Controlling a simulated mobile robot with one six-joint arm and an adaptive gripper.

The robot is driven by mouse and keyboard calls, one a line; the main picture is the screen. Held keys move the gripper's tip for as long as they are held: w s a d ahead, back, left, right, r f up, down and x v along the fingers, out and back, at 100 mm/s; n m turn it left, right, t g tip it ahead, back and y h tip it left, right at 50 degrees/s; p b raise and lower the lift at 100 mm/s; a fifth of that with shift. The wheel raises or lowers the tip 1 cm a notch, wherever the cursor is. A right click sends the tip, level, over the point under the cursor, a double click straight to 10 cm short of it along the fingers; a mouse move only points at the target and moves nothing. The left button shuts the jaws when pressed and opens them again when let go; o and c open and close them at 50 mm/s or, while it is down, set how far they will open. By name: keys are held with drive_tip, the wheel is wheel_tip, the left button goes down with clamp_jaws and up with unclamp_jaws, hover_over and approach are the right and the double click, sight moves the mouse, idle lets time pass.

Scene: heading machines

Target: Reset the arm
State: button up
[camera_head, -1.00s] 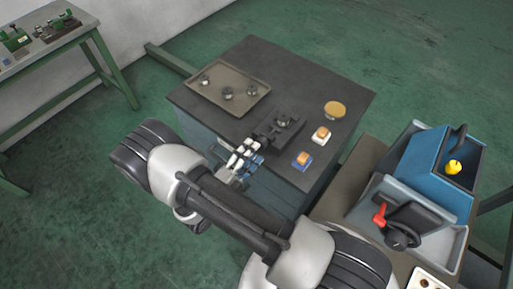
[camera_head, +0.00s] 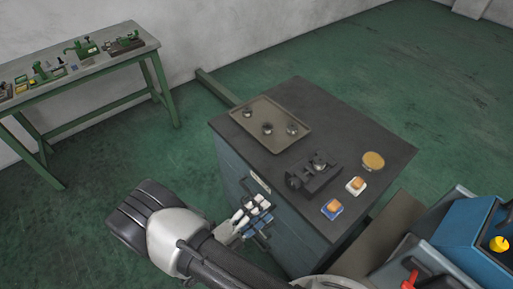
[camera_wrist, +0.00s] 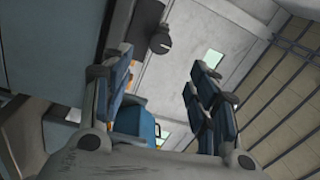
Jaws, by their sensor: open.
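My gripper (camera_head: 256,218) is beside the near left side of the dark-topped cabinet (camera_head: 343,125) in the head view, apart from the things on top. In the wrist view my gripper (camera_wrist: 165,95) shows its two blue-padded fingers spread wide, with nothing between them. My arm (camera_head: 225,262) reaches in from the bottom of the head view. The wrist camera looks at walls and what seems to be a ceiling, with a blue thing (camera_wrist: 135,119) seen beyond the fingers.
On the cabinet are a tray (camera_head: 245,106) with several small parts, a black fixture (camera_head: 313,175), a blue-based block (camera_head: 332,208), a white-based block (camera_head: 355,185) and a round tan disc (camera_head: 373,160). A blue machine (camera_head: 475,240) stands right. A green bench (camera_head: 95,65) stands left.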

drive_tip(key=shift+r, duration=0.1)
drive_tip(key=s+d+r+m+g+y+b, duration=0.1)
drive_tip(key=s+d+r+m+g+y, duration=0.1)
drive_tip(key=d+r+m+g, duration=0.55)
drive_tip(key=s+d+r+m+g+y, duration=0.2)
drive_tip(key=r+m+g, duration=0.45)
drive_tip(key=m, duration=0.75)
drive_tip(key=s+r+m+t+y, duration=0.4)
drive_tip(key=s+r+m+y, duration=0.1)
drive_tip(key=m, duration=0.7)
drive_tip(key=s+r+m+t+y+b, duration=0.1)
drive_tip(key=s+r+m+t+y, duration=0.2)
drive_tip(key=r+m+y, duration=0.3)
drive_tip(key=s+d+r+m, duration=0.1)
drive_tip(key=r+m, duration=0.1)
drive_tip(key=m, duration=0.3)
drive_tip(key=shift+s+m+t, duration=0.35)
drive_tip(key=shift+s+t, duration=0.05)
